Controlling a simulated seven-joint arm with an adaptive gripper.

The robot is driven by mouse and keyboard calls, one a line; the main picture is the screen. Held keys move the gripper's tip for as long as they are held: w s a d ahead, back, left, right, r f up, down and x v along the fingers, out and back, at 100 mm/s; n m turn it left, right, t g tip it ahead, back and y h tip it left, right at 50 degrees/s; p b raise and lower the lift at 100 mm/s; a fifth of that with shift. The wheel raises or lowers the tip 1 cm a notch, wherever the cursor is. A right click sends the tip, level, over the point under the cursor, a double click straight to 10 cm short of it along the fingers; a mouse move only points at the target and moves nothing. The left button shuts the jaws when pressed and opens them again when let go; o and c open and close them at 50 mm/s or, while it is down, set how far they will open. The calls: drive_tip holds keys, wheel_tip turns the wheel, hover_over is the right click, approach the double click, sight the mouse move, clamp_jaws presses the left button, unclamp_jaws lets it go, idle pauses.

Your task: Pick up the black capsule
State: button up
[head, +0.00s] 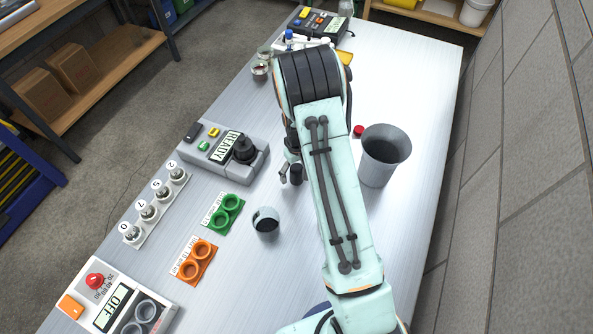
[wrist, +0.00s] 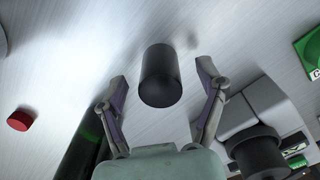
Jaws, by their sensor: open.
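The black capsule (wrist: 160,76) is a plain dark cylinder standing on the metal table. In the wrist view it sits between the two spread fingers of my gripper (wrist: 162,82), with bare table showing on both sides of it. The fingers do not appear to touch it. In the head view the capsule (head: 297,173) shows as a small dark shape beside my gripper (head: 290,170), partly covered by my arm. My gripper is open and empty.
A grey READY device (head: 225,150) stands left of my gripper; its black knob (wrist: 256,152) is near the right finger. A dark green bottle (wrist: 82,148) is near the left finger. A red cap (head: 358,130), grey bin (head: 380,165) and grey cup (head: 265,215) stand around.

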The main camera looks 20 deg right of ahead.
drive_tip(key=c, duration=0.7)
drive_tip(key=shift+r, duration=0.15)
drive_tip(key=shift+c, duration=0.2)
